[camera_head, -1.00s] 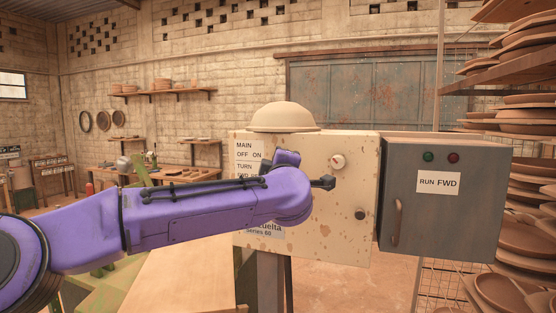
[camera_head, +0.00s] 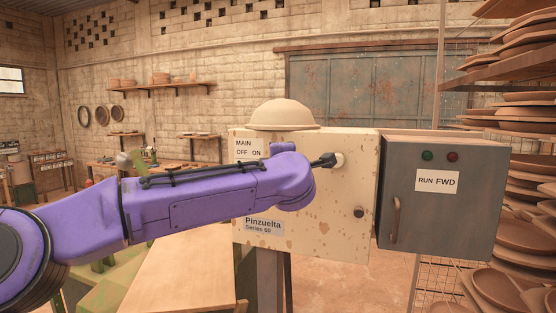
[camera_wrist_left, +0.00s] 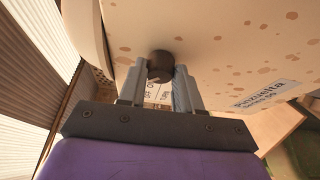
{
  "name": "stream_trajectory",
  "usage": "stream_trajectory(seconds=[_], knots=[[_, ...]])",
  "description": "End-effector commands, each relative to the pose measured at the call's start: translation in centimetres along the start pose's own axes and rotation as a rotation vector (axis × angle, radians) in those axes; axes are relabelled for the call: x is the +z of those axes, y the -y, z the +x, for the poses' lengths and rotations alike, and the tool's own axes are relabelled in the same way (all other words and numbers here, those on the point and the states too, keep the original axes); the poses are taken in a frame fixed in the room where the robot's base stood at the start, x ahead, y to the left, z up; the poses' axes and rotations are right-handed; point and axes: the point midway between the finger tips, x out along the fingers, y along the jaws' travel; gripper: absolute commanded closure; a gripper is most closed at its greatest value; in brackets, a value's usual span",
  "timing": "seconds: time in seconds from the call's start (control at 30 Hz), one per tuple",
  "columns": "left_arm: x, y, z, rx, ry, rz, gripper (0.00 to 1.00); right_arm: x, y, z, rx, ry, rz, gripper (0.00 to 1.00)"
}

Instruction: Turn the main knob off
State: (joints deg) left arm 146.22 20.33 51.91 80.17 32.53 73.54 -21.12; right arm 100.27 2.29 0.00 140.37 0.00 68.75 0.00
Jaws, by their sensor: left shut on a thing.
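A cream, rust-spotted box carries a label (camera_head: 250,150) reading MAIN, OFF, ON. My left gripper (camera_head: 327,160) reaches the upper knob from the left. In the left wrist view, its two fingers (camera_wrist_left: 159,76) are on either side of a round knob (camera_wrist_left: 160,62), which looks dark brown there, and are shut on it. The knob's turned position is unclear. My right gripper is not in view.
A grey cabinet (camera_head: 440,220) marked RUN FWD, with a handle and two buttons, adjoins the box on the right. A cream dome (camera_head: 283,115) tops the box. Racks of clay plates (camera_head: 525,180) stand at the far right. My left arm covers part of the box's front.

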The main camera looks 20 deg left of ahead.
Motion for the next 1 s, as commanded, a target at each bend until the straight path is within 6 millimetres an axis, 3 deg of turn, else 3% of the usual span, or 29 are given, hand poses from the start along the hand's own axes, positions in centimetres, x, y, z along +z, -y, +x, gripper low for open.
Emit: stream_trajectory(seconds=[0.1, 0.13, 0.2, 0.57, 0.8, 1.0], knots=[[0.0, -0.4, 0.0, 0.007, 0.001, -0.002, 0.97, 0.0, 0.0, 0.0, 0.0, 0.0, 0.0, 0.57], [0.0, -0.4, 0.0, 0.007, 0.001, -0.002, 0.6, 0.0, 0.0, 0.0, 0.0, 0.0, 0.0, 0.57], [0.0, -0.4, 0.0, 0.006, 0.001, -0.002, 0.41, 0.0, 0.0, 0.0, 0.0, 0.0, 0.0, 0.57], [0.0, 0.1, -0.8, 0.004, 0.001, 0.0, 0.41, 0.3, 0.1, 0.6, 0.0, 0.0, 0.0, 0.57], [0.1, 0.4, -6.2, 0.008, 0.003, 0.001, 0.41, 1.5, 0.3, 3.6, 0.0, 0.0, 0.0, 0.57], [0.1, 0.1, -9.7, 0.006, 0.002, 0.0, 0.41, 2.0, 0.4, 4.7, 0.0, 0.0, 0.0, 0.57]])
